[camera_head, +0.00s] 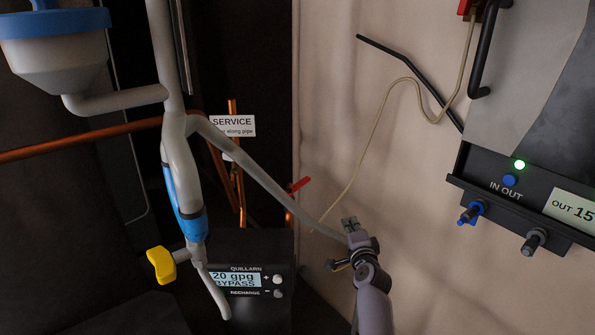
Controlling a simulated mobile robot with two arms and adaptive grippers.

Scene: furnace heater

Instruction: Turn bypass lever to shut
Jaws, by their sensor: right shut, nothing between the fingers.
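A small red lever (300,185) sits on a copper pipe behind the long grey slanting pipe, tilted up to the right. I take it to be the bypass lever. A white label (232,125) reading "SERVICE", with "along pipe" beneath, hangs to its upper left. The black control box (285,245) below shows "20 gpg BYPASS" on its display (235,281). My right gripper (350,225) is shut and empty, below and right of the red lever in the picture, apart from it. It overlaps the lower end of the grey pipe; contact is unclear. My left gripper is not in view.
Grey pipes (250,175) with a blue-rimmed funnel (55,65) and a yellow handle (160,264) fill the left foreground. A grey unit (520,85) with knobs stands at right. A thin cord (375,115) crosses the pale wall.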

